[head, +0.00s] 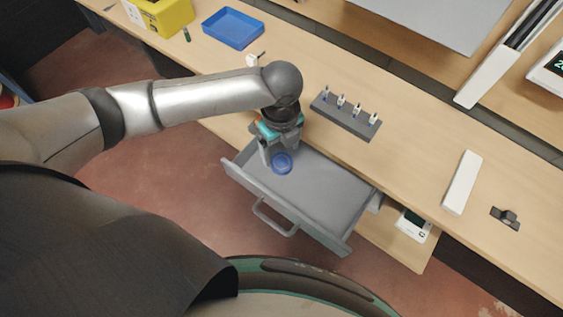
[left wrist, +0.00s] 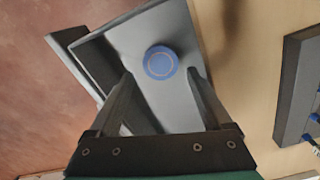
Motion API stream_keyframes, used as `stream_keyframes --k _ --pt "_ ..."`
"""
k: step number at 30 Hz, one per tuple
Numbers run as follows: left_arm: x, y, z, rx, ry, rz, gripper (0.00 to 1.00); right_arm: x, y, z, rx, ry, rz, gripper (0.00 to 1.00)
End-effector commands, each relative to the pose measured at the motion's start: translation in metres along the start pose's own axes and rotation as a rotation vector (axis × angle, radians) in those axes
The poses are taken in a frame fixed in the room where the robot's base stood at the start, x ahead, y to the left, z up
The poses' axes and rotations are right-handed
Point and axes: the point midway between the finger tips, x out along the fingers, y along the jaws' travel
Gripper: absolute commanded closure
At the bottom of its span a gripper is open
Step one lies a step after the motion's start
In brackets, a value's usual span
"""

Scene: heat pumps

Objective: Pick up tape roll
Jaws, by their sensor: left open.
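The tape roll (head: 281,163) is a small blue disc lying in the open grey drawer (head: 325,196), near the drawer's left end. My left gripper (head: 272,156) reaches down over that end of the drawer, close to the roll. In the left wrist view, the blue tape roll (left wrist: 160,62) shows just beyond and between the two spread fingers (left wrist: 160,82) of my left gripper. The gripper is open and holds nothing. Whether a finger touches the roll cannot be told. My right gripper does not show.
On the wooden bench (head: 400,150) above the drawer stand a dark rack (head: 345,117) with several small bottles, a blue tray (head: 233,28), a yellow box (head: 160,14) and a white bar (head: 462,182). The drawer's front wall and handle (head: 273,218) stick out; its right part is empty.

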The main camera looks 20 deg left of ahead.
Motion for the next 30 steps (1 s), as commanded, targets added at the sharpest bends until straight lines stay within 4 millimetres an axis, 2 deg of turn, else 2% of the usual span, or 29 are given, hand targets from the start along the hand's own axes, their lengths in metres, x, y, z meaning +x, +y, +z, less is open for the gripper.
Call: stream_keyframes --k 9,12,19,30 --pt "0.044 0.0 0.003 -0.001 0.0 0.002 0.17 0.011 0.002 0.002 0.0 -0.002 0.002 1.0" --pt "0.05 0.0 0.002 0.0 0.0 0.0 0.17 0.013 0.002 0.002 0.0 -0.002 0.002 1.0" --pt "0.051 0.0 0.002 0.0 0.0 0.0 0.17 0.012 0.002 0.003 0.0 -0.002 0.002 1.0" --pt "0.05 0.0 0.003 0.0 -0.001 0.0 0.59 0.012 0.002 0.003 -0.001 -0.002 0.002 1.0"
